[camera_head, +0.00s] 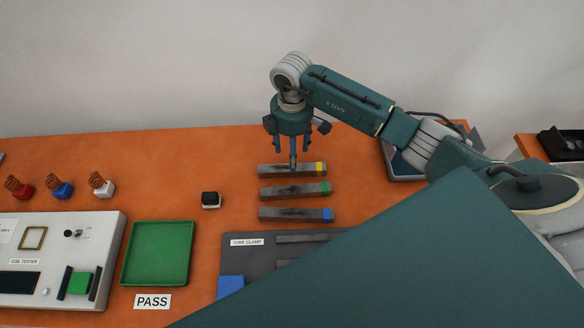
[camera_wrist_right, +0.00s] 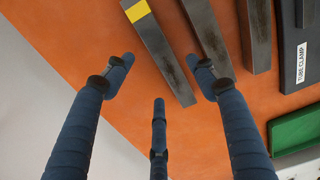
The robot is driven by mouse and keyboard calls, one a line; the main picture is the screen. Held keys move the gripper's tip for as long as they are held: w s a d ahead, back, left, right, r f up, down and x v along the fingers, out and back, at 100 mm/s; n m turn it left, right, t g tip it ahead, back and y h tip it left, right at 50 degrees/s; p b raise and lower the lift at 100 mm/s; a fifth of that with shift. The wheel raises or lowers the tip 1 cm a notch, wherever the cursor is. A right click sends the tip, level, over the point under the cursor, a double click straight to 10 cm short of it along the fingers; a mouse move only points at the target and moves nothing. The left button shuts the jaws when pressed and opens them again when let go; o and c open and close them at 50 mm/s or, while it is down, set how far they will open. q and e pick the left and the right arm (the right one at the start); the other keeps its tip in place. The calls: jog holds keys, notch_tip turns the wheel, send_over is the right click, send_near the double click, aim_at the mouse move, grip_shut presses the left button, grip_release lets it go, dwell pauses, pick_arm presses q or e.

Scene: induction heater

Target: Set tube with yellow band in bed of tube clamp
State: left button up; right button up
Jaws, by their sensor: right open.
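The tube with yellow band (camera_head: 288,170) is a grey bar lying flat on the orange table, its yellow band at the right end. In the right wrist view the same tube (camera_wrist_right: 160,50) lies just beyond the fingertips. My right gripper (camera_head: 293,153) points down at the tube, fingers spread and empty; it also shows open in the wrist view (camera_wrist_right: 160,80). Contact with the tube cannot be told. The tube clamp (camera_head: 235,262) is a dark plate with a white label, nearer the front. My own teal body part hides its right side. My left gripper is not in view.
A green-banded tube (camera_head: 293,191) and a blue-banded tube (camera_head: 292,215) lie parallel between the yellow-banded tube and the clamp. A small black-and-white block (camera_head: 211,200), a green tray (camera_head: 158,253) and a coil tester (camera_head: 55,258) stand to the left.

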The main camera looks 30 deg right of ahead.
aim_at(271, 170)
jog(key=shift+s+f+p, duration=0.1)
jog(key=shift+f+p, duration=0.2)
jog(key=shift+f, duration=0.1)
notch_tip(271, 170, down, 4)
jog(key=shift+a+r+p, duration=0.1)
jog(key=shift+r+p, duration=0.1)
jog(key=shift+p, duration=0.5)
jog(key=shift+f, duration=0.45)
jog(key=shift+c, duration=0.5)
jog(key=shift+r, duration=0.1)
grip_shut()
jog(key=shift+r, duration=0.1)
